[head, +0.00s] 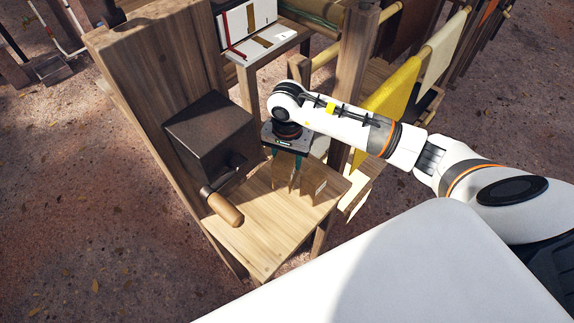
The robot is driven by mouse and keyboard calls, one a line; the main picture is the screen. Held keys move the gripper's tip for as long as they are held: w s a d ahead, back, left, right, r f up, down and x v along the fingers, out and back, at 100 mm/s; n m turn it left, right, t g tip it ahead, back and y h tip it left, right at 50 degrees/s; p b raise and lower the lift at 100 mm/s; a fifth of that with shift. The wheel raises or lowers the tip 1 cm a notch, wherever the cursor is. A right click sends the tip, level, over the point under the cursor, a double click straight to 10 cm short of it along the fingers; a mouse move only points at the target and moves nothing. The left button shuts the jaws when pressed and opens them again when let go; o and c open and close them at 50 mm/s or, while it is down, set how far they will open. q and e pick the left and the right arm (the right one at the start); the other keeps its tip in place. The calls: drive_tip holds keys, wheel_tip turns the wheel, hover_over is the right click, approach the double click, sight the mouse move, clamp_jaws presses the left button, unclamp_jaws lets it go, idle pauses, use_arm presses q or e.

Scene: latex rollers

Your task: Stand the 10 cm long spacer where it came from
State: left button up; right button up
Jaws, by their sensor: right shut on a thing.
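My right gripper (286,160) points down over the wooden bench top (262,248), at its back right part. It is shut on a brown wooden spacer (284,174) between its dark fingers. Another upright wooden spacer (313,184) stands just to the right, close beside it. The held spacer's lower end is near the bench top; I cannot tell whether it touches. The spacers' lengths cannot be read from this view. My left gripper is not in view.
A dark metal box (212,133) with a crank and wooden handle (226,208) sits left of the gripper. A tall wooden panel (150,70) rises behind it. A wooden post (354,75) and hanging yellow sheet (385,100) stand to the right. The bench front is clear.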

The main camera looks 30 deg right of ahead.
drive_tip(key=shift+f, duration=0.35)
drive_tip(key=shift+w+f, duration=0.1)
drive_tip(key=shift+f, duration=0.25)
wheel_tip(320, 180, down, 3)
drive_tip(key=shift+f+p, duration=0.2)
drive_tip(key=shift+p, duration=0.25)
drive_tip(key=shift+f, duration=0.15)
drive_tip(key=o, duration=0.8)
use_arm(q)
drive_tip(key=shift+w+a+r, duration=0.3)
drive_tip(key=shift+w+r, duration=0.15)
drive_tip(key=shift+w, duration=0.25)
use_arm(e)
drive_tip(key=shift+o, duration=0.4)
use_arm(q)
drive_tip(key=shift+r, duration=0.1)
